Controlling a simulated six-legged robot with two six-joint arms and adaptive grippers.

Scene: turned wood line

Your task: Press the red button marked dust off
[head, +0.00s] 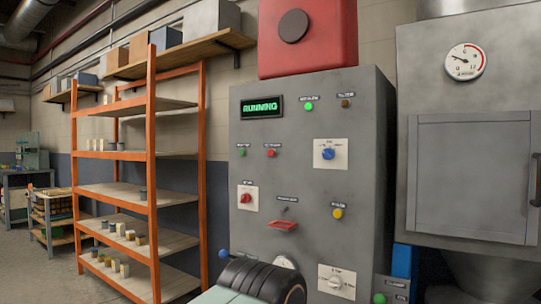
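The grey control cabinet (305,115) fills the middle, its display reading RUNNING. A small red button (270,153) sits on its front, right of a green button (242,152); their labels are too small to read. A small grey box (391,289) low at the right edge of the cabinet bears a green button (379,298) and a label I cannot read. The box is cut off by the bottom edge. I cannot tell which button is marked dust off. Neither of my grippers is in view.
The cabinet also carries a red knob (246,198), a blue knob (328,153) and a yellow button (338,213). A grey hopper unit (475,180) with a gauge (465,62) stands right. An orange shelf rack (152,170) stands left, with open floor beyond.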

